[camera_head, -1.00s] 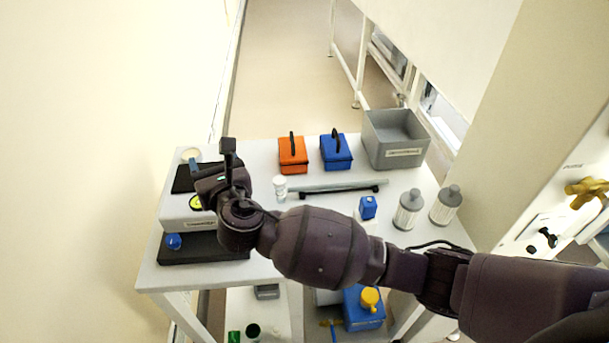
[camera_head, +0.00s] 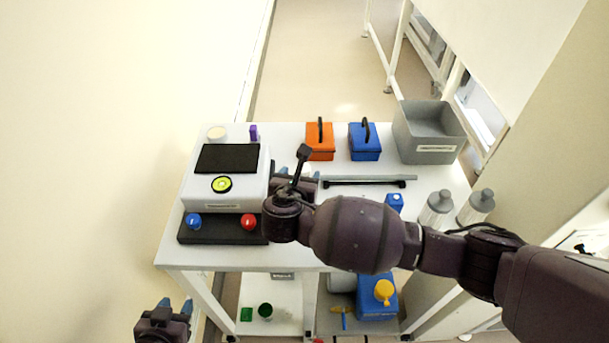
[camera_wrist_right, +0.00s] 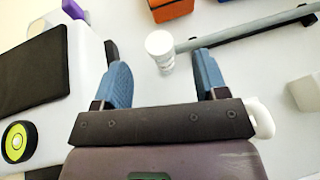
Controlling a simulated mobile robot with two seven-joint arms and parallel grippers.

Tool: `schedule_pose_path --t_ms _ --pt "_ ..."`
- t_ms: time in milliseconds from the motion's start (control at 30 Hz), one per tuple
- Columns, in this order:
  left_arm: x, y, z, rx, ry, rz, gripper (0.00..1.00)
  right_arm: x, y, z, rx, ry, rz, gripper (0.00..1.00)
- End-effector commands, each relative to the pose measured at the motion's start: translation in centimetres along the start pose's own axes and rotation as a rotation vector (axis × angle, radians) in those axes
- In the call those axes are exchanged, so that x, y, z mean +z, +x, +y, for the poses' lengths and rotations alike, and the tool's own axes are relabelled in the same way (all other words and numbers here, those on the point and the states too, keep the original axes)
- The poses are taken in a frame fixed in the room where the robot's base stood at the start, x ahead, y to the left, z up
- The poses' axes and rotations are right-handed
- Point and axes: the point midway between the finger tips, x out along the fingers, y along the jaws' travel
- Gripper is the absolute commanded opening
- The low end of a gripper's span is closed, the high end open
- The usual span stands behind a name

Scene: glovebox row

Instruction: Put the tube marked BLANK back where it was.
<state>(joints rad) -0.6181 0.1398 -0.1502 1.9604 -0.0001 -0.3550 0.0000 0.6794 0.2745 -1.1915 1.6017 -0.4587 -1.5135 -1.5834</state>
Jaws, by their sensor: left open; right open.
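No tube with a readable BLANK mark shows in either view. My right gripper (camera_head: 297,176) is open over the table, just right of the white device. In the right wrist view its fingers (camera_wrist_right: 161,62) are apart, with nothing held between them. A white capped cylinder (camera_wrist_right: 160,45) stands just beyond the fingertips in that view. I cannot read any mark on it; in the head view my right arm hides it. My left gripper (camera_head: 175,308) is open and empty at the lower left, in front of the table and away from everything on it.
The white device (camera_head: 226,200) has a dark top, a yellow-green disc (camera_head: 221,184) and a black base with blue (camera_head: 194,221) and red (camera_head: 248,222) knobs. Behind are orange (camera_head: 320,142) and blue (camera_head: 364,142) boxes and a grey bin (camera_head: 428,135). A bar (camera_head: 365,180) and white bottles (camera_head: 437,208) stand right.

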Motion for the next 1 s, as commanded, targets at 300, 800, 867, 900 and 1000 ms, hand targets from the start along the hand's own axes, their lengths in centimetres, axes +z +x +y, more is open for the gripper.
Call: schedule_pose_path --t_ms 300,800,867,900,1000 --pt "-0.4 -0.1 0.0 0.000 0.001 0.005 0.43 0.0 2.1 0.1 0.000 0.000 -0.001 0.66" --pt "-0.2 -0.2 -0.1 0.000 0.001 -0.006 0.43 -0.2 6.1 0.2 0.002 0.001 0.000 0.66" --pt "-0.2 -0.3 -0.1 0.000 0.001 -0.006 0.43 -0.2 6.1 0.2 0.003 0.001 0.000 0.66" --pt "-0.2 -0.3 -0.1 0.000 0.001 -0.006 0.43 -0.2 6.1 0.2 0.002 0.001 0.000 0.66" --pt "-0.1 -0.3 -0.1 0.000 0.001 -0.007 0.43 -0.2 6.1 0.2 0.002 0.001 0.000 0.60"
